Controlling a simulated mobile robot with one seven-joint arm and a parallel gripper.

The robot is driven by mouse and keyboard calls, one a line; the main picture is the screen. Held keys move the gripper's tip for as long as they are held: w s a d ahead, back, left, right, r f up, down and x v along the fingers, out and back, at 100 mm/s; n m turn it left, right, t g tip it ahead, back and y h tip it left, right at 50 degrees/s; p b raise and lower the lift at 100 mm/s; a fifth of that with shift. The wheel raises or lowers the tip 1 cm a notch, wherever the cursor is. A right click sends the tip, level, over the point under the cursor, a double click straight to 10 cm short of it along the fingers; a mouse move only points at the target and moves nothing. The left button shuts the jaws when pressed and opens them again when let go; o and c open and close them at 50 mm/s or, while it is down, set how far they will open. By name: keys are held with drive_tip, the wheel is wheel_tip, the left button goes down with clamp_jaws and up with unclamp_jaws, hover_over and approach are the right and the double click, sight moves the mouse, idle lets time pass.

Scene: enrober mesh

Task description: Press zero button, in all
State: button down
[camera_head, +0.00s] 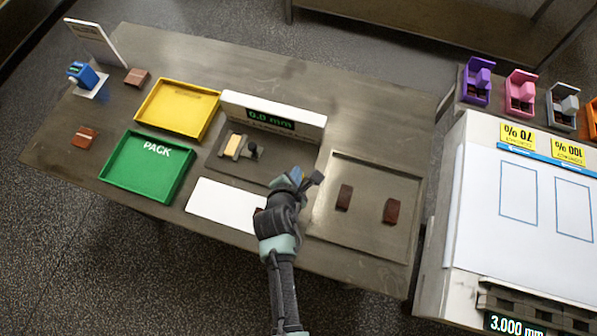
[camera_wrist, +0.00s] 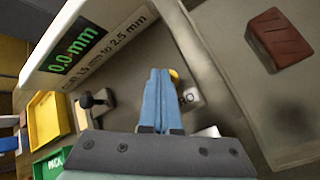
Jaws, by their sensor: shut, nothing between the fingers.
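The thickness gauge (camera_head: 303,118) stands mid-table, its green display (camera_head: 270,117) reading 0.0 mm; in the wrist view the display (camera_wrist: 75,47) also reads 0.0 mm. My gripper (camera_head: 292,178) is shut and empty, its blue fingers over the gauge plate's right end. In the wrist view the fingertips (camera_wrist: 160,72) lie beside a small yellow button (camera_wrist: 175,76), which they partly cover. A white label (camera_wrist: 190,98) ending in "RO" is just right of the fingers. I cannot tell whether the fingertips touch the button. In the head view my gripper hides this spot.
A steel tray (camera_head: 362,240) on the right holds two dark chocolate pieces (camera_head: 344,197). A yellow tray (camera_head: 172,130), a green PACK tray (camera_head: 128,188) and a white mat (camera_head: 217,207) lie to the left. A black knob (camera_head: 253,150) stands on the gauge plate beside a pale block (camera_head: 234,146).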

idle(0.4)
drive_tip(key=shift+r+p, duration=0.8)
drive_tip(key=shift+p, duration=0.2)
wheel_tip(320, 180, up, 5)
drive_tip(key=p, duration=0.5)
drive_tip(key=shift+r, duration=0.15)
idle(0.4)
